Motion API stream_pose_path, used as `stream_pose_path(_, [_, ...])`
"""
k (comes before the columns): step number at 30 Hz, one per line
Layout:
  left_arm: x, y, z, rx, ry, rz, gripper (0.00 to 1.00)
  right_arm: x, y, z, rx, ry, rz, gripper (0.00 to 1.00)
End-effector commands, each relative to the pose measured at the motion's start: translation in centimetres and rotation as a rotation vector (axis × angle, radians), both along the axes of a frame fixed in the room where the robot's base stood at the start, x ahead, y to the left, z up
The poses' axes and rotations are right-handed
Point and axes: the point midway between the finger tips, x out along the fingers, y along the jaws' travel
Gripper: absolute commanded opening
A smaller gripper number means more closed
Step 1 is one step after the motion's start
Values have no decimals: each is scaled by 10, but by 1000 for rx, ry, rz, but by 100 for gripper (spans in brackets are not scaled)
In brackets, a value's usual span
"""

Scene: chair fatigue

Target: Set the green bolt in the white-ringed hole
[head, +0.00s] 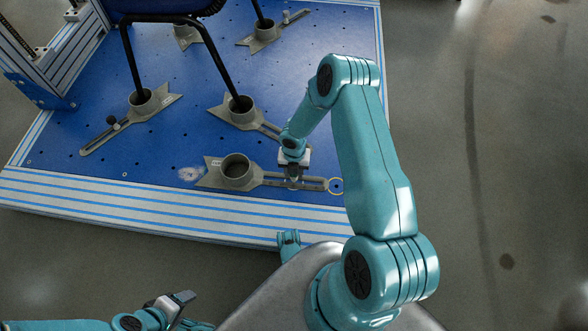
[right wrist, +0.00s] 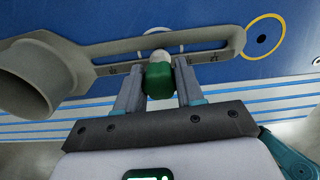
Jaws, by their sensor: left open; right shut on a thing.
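The green bolt (right wrist: 158,82) is between the fingers of my right gripper (right wrist: 158,88), which is shut on it. Its pale shank points at the slot of a grey foot bracket (right wrist: 105,48). Part of a white ring (right wrist: 150,32) shows through and beyond the slot, in line with the bolt; the hole inside it is hidden. I cannot tell whether the shank has entered the hole. In the head view my right gripper (head: 293,176) is over the bracket's slotted arm, and the bolt is too small to make out. My left gripper (head: 178,303) is open and empty, low at the left.
A yellow-ringed hole (head: 336,186) lies just past the bracket's end. The bracket's cup (head: 237,170) is empty. Chair legs (head: 205,55) stand in other cups behind it on the blue plate (head: 185,130). The plate's striped front edge (head: 150,205) is close.

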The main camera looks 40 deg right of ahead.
Motion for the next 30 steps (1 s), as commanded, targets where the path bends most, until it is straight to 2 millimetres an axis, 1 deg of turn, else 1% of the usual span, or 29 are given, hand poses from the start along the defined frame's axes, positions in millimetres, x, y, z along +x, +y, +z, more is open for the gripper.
stream_pose_path(23, [0,0,-17,0,0,0,63,0,0,-21,0,0,0,10])
stream_pose_path(24, [0,0,-17,0,0,0,63,0,0,-20,0,0,0,44])
stream_pose_path(26, [0,0,-16,0,0,0,63,0,0,-19,0,0,0,63])
stream_pose_path(27, [0,0,-16,0,0,0,63,0,0,-19,0,0,0,67])
stream_pose_path(30, [0,0,-16,0,0,0,63,0,0,-19,0,0,0,67])
